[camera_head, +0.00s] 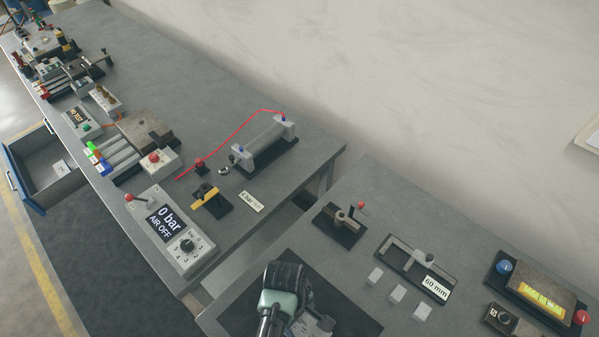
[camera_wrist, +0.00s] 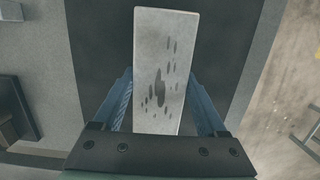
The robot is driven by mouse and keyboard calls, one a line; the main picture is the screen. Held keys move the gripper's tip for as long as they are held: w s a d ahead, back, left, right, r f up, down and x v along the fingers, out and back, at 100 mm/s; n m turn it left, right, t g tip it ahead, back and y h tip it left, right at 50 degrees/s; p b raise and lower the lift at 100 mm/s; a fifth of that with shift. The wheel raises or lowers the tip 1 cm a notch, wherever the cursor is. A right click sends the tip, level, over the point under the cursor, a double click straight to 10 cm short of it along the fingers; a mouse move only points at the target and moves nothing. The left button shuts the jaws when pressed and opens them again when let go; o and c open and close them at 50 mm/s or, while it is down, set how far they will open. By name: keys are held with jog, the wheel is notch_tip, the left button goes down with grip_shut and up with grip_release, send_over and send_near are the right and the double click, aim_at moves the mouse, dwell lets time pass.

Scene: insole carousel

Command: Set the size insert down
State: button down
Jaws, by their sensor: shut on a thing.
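A light grey slab-like block with dark specks, which I take to be the size insert (camera_wrist: 160,50), is between the two blue fingers of my gripper (camera_wrist: 160,88) in the wrist view. My gripper is shut on it, and its far end sticks out beyond the fingertips. Behind it is a dark mat (camera_wrist: 228,40). In the head view my gripper (camera_head: 305,322) is at the bottom, over the dark mat (camera_head: 352,320) on the right bench. A greyish piece shows at the gripper there, mostly hidden by my arm. I cannot tell whether the insert touches the mat.
Right of the mat are several small white blocks (camera_head: 397,293) and a frame marked 60 mm (camera_head: 390,247). A dark fixture with a red knob (camera_head: 340,228) stands behind the mat. A yellow-screened device (camera_head: 545,290) is far right. A gap separates the left bench (camera_head: 300,180).

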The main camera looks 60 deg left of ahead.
jog(key=shift+w+f, duration=0.1)
jog(key=shift+f, duration=0.6)
